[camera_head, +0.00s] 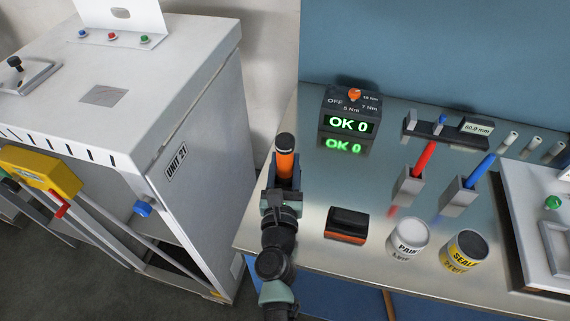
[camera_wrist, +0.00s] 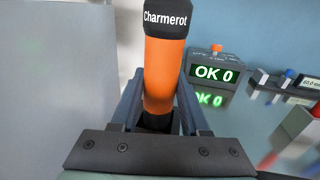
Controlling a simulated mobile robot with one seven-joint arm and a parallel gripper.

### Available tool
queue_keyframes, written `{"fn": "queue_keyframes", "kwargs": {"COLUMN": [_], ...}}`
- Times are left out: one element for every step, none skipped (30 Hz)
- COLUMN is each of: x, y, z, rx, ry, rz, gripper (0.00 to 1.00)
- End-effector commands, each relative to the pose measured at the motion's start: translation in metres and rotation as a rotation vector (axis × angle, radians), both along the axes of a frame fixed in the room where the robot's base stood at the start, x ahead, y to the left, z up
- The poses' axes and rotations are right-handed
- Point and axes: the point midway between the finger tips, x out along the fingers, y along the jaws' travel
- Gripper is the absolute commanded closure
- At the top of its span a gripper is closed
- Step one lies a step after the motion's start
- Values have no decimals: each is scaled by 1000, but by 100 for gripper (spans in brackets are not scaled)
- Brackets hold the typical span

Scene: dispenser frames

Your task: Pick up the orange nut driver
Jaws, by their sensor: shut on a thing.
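The orange nut driver (camera_head: 286,163) has an orange handle with a black cap. It stands upright in my gripper (camera_head: 284,185), at the left edge of the metal bench. In the wrist view the nut driver (camera_wrist: 164,75) is between the two fingers of my gripper (camera_wrist: 160,115), which are closed on its lower handle. The cap reads "Charmerot". Its lower end is hidden by the fingers and the gripper body.
A tester (camera_head: 349,122) showing "OK 0" stands on the bench (camera_head: 310,215). A black and orange block (camera_head: 346,226), two cans (camera_head: 408,238), and red (camera_head: 424,158) and blue (camera_head: 480,170) tools in holders stand rightward. A grey cabinet (camera_head: 205,165) is at left.

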Motion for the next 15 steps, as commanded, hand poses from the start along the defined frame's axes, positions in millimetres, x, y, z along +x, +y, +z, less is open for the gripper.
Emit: {"fn": "queue_keyframes", "kwargs": {"x": [0,0,0,0,0,0,0,0,0,0,0,0,0,0,0], "y": [0,0,0,0,0,0,0,0,0,0,0,0,0,0,0], "z": [0,0,0,2,2,2,2,2,2,3,4,6,9,12,16], "rx": [0,0,0,0,0,0,0,0,0,0,0,1,1,1,1], "ry": [0,0,0,-4,-4,-4,-4,-4,-4,-4,-4,-4,-4,-4,-4], "rz": [0,0,0,-1,-1,-1,-1,-1,-1,-1,-1,-1,-1,-1,-1], "gripper": [100,100,100,100,100,100,100,100,100,100,100,100,100,100,100]}}
